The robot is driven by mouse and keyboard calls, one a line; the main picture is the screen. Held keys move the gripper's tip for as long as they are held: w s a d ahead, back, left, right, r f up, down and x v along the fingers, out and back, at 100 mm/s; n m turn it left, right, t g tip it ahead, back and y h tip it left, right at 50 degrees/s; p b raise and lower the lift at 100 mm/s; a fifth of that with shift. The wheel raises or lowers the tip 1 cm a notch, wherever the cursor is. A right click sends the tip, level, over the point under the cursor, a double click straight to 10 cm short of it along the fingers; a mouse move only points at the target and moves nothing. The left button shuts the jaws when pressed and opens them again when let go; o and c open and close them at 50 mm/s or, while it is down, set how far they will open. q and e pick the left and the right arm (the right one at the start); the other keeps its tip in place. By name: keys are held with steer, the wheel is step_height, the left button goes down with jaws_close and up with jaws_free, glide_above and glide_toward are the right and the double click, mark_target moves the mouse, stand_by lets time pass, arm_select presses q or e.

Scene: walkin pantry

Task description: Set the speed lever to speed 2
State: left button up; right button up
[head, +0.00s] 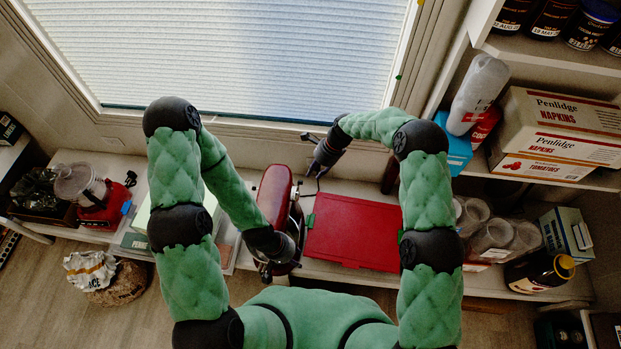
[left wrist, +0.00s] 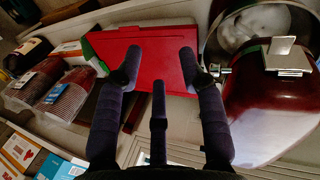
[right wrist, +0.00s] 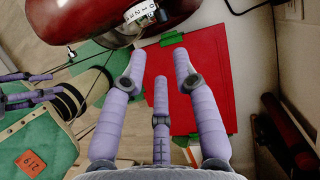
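A red stand mixer (head: 276,196) stands on the bench. Its dark red body (left wrist: 265,110) and a shiny bowl show in the left wrist view. In the right wrist view a numbered white speed dial (right wrist: 141,15) shows on the mixer; its setting is too small to read. A small metal lever with a dark end (left wrist: 216,71) lies close to the right fingertip in the left wrist view; I cannot tell if they touch. My left gripper (left wrist: 161,62) is open, at the mixer's near end. My right gripper (right wrist: 156,82) is open and empty, behind the mixer near the window.
A red board (head: 352,232) lies right of the mixer. A window (head: 240,55) is behind the bench. Shelves with napkin boxes (head: 565,118) and clear containers (head: 495,238) stand at the right. A red appliance (head: 100,205) stands at the left. Thin dark cables (right wrist: 90,68) show below the mixer.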

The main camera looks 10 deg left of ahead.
mark_target(297, 192)
arm_select(q)
steer(key=b+x, duration=0.3)
steer(key=shift+a+f+b, duration=0.15)
steer(key=shift+f+b, duration=0.15)
steer(key=shift+f, duration=0.1)
arm_select(e)
steer(key=shift+m, duration=0.5)
steer(key=x, duration=0.3)
steer(key=a+x, duration=0.1)
steer(key=x, duration=0.2)
steer(key=w+x, duration=0.1)
steer(key=x, duration=0.2)
steer(key=shift+w+a+r, duration=0.1)
steer(key=shift+a+r, duration=0.05)
steer(key=shift+a, duration=0.2)
jaws_close()
